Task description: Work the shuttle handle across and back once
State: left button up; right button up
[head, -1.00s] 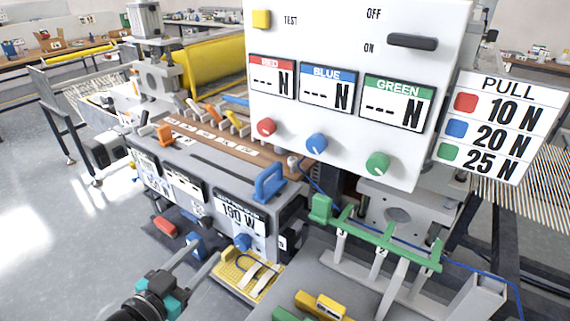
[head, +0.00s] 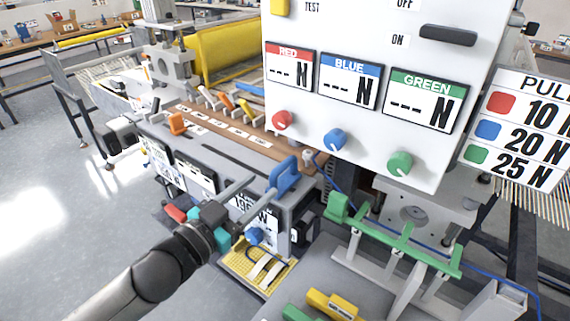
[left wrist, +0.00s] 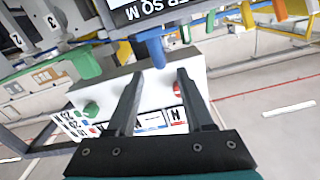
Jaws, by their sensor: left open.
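A blue upright handle (head: 286,174) stands at the right end of the long grey box (head: 305,205). I take it to be the shuttle handle, though no label on it can be read. My left gripper (head: 263,187) is open, its two fingers pointing at the blue handle from the front left. The fingertips partly overlap the handle's near edge in the head view, and contact cannot be told. In the left wrist view the blue handle (left wrist: 151,50) shows beyond the gap between the open fingers (left wrist: 157,78). My right gripper is in neither view.
The white control panel (head: 355,140) with red, blue and green knobs hangs close behind the handle. A green bar (head: 400,240) on grey posts stands to the right. A yellow pad (head: 240,264) lies below. An orange handle (head: 177,123) stands at the box's far end.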

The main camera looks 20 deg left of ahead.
aim_at(277, 171)
pick_arm(q)
jog(key=shift+x, duration=4.75)
jog(key=shift+f, duration=0.1)
grip_shut()
jog(key=shift+a, duration=0.15)
